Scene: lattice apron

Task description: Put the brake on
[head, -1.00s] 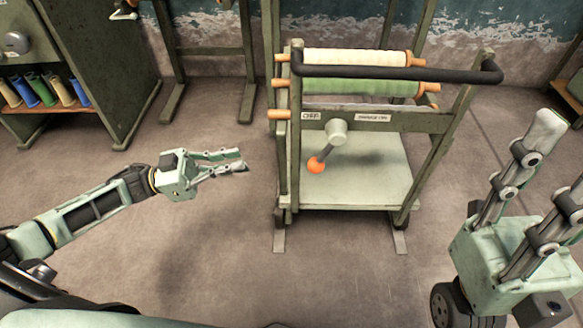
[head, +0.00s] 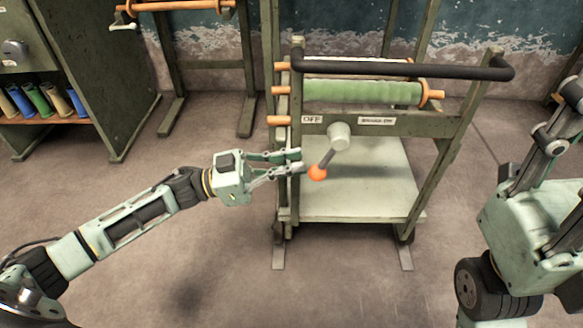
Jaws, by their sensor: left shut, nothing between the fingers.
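The brake lever (head: 328,158) is a short grey rod on a round pale hub (head: 339,136) on the cart's crossbar. It tilts down and to the left and ends in an orange knob (head: 317,173). A label reading OFF (head: 312,119) is left of the hub; a second label (head: 377,121), too small to read surely, is to its right. My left gripper (head: 301,161) is shut and empty, its fingertips just left of the knob. I cannot tell whether they touch it. My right gripper (head: 560,125) is at the right edge, partly cut off, away from the lever.
The cart (head: 350,210) has a black push handle (head: 400,69), a pale lower deck and a green roll (head: 362,93) on orange-ended bars. A cabinet with several coloured rolls (head: 40,101) stands at the left. A wooden rack is behind. The floor in front is clear.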

